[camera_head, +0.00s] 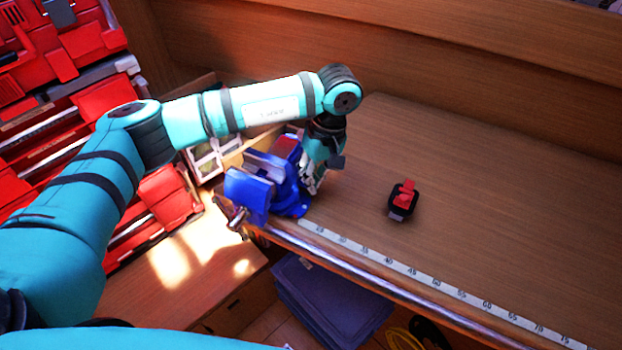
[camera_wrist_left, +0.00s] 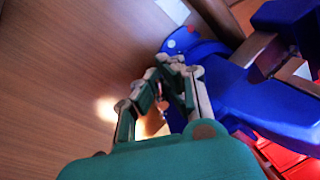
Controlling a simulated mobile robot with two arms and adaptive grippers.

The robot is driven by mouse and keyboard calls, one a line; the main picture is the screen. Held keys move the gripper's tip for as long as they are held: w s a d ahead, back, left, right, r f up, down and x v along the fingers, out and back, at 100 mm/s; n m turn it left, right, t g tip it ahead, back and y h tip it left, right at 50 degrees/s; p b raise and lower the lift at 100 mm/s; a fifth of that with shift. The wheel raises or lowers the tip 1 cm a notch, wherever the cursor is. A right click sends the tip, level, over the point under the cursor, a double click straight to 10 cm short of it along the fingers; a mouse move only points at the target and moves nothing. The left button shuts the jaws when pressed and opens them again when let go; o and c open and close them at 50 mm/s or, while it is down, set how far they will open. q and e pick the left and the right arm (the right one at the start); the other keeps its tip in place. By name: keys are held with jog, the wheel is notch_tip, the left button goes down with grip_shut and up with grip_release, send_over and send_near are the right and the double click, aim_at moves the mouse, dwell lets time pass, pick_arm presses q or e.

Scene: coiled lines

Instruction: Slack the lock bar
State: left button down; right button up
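The blue bench vise (camera_head: 246,192) stands at the near left corner of the wooden bench, with bare metal jaws. It also fills the right of the left wrist view (camera_wrist_left: 245,98). My left gripper (camera_head: 312,183) points down beside the vise's right side, close to its base. In the left wrist view its fingertips (camera_wrist_left: 172,66) come together at the blue round base. A small thin metal piece with a reddish end, apparently the lock bar (camera_wrist_left: 162,104), shows between the fingers. Most of the bar is hidden. My right gripper is not in view.
A small black and red device (camera_head: 402,199) lies on the bench to the right of the vise. A measuring strip (camera_head: 440,283) runs along the front edge. Red tool cases (camera_head: 80,110) are stacked at left. A blue bin (camera_head: 325,300) sits below. The bench's right side is clear.

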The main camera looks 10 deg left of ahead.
pick_arm(q)
jog(key=shift+w+d+r, duration=0.1)
jog(key=shift+d+r, duration=0.1)
jog(key=shift+d, duration=0.1)
jog(key=c, duration=1.2)
grip_release()
jog(key=shift+w+d+f, duration=0.1)
jog(key=shift+d+f, duration=0.05)
jog(key=shift+d, duration=0.05)
jog(key=shift+o, duration=0.2)
jog(key=shift+a, duration=0.1)
jog(key=shift+a, duration=0.1)
notch_tip(320, 180, up, 12)
jog(key=w+d, duration=0.1)
jog(key=shift+d, duration=0.35)
jog(key=shift+w, duration=0.1)
jog(key=shift+c, duration=0.2)
